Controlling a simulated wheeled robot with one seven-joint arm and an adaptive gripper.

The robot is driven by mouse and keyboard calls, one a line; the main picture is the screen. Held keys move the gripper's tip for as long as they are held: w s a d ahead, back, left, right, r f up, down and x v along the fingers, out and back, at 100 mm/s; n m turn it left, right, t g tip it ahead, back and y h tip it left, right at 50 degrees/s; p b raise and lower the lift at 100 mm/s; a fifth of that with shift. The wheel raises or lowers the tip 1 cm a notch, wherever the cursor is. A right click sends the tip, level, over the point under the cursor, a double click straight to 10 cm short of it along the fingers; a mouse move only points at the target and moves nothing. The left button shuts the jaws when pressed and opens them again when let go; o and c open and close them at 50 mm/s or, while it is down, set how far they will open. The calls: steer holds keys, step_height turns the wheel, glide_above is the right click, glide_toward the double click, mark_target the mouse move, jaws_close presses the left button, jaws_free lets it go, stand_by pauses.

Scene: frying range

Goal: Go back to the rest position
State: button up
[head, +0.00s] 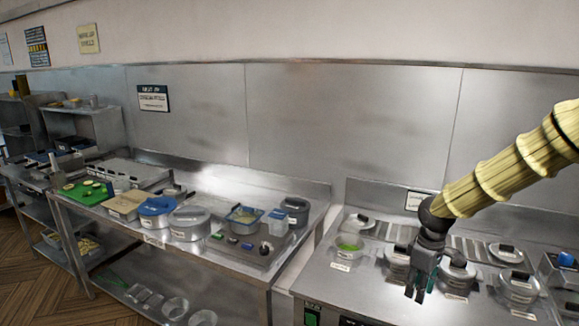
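My gripper (418,292) hangs from my arm at the right of the head view, its fingers pointing down over the front of the right-hand counter. It looks empty. The fingers are dark and small here, and I cannot tell how far apart they are. My arm, in a pale yellow cover, reaches in from the right edge. Behind and beside the gripper are lidded round pots (457,275), partly hidden by it.
Wooden floor shows at lower left.

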steer(key=s+a+f+m+y+b, duration=0.1)
steer(key=s+a+f, duration=0.35)
steer(key=f, duration=0.45)
steer(key=s+a+f+m, duration=0.2)
steer(key=s+a+f, duration=0.1)
steer(key=s+f, duration=0.4)
steer(key=s+a+f+m+y+b, duration=0.1)
steer(key=s+a+f, duration=0.3)
steer(key=f, duration=0.6)
steer(key=s+f+m, duration=0.1)
steer(key=s+f, duration=0.3)
steer(key=s, duration=0.4)
steer(key=s+f+m+h+b, duration=0.1)
steer(key=s+f+m, duration=0.1)
steer(key=s+f, duration=0.3)
steer(key=s+f+m+h+b, duration=0.1)
steer(key=s+f, duration=0.3)
steer(key=s, duration=0.7)
steer(key=shift+s+f+m, duration=0.25)
steer(key=shift+s+m, duration=0.1)
steer(key=shift+m, duration=0.05)
